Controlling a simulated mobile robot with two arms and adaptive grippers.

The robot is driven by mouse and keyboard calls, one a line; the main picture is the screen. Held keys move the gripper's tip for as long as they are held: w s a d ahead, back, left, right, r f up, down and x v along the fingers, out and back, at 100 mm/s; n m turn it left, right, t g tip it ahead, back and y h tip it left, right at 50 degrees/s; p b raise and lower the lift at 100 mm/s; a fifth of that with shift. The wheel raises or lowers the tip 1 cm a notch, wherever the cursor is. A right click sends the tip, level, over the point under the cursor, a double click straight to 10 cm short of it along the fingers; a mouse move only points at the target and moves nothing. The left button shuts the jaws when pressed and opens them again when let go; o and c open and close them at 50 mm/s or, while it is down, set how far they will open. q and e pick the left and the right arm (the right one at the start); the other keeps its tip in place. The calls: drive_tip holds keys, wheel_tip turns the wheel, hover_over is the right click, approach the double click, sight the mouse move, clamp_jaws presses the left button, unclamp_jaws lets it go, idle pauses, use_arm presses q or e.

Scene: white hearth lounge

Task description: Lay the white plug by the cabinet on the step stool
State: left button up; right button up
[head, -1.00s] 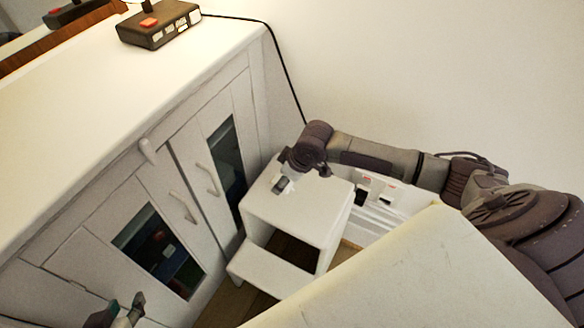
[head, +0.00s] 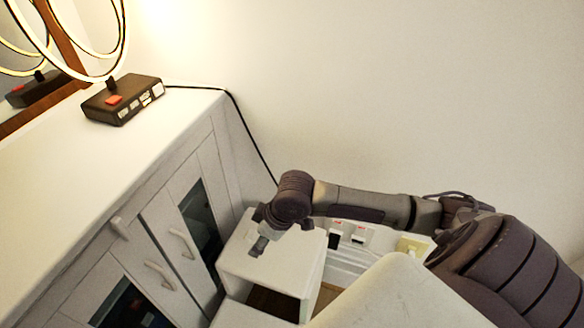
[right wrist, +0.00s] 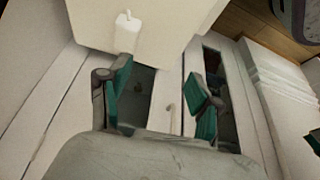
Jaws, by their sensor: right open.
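The white step stool (head: 285,262) stands beside the white cabinet (head: 185,150). In the right wrist view a small white plug (right wrist: 127,32) rests on a pale flat surface, which looks like the stool's top (right wrist: 85,20). My right gripper (head: 260,246) is over the stool top in the head view. In the right wrist view its green-padded fingers (right wrist: 158,85) are spread, with nothing held between them. The plug lies beyond the left finger's tip, apart from it. I cannot make out the plug in the head view. My left gripper is not in view.
A dark box with a red button (head: 122,100) and a ring lamp stands on the cabinet top, its black cord (head: 245,125) running down behind. Sockets (head: 348,236) line the low wall behind the stool. A pale surface (head: 385,295) fills the front right. Cabinet handles (head: 180,243) stick out.

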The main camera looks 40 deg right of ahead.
drive_tip(key=s+a+f+m, duration=0.1)
drive_tip(key=s+a, duration=0.6)
drive_tip(key=s, duration=0.2)
drive_tip(key=s+d+m+h, duration=0.2)
drive_tip(key=s+d, duration=0.3)
drive_tip(key=s, duration=0.4)
drive_tip(key=shift+f+m+h, duration=0.25)
drive_tip(key=shift+m+h, duration=0.05)
drive_tip(key=shift+m, duration=0.6)
drive_tip(key=shift+a, duration=0.1)
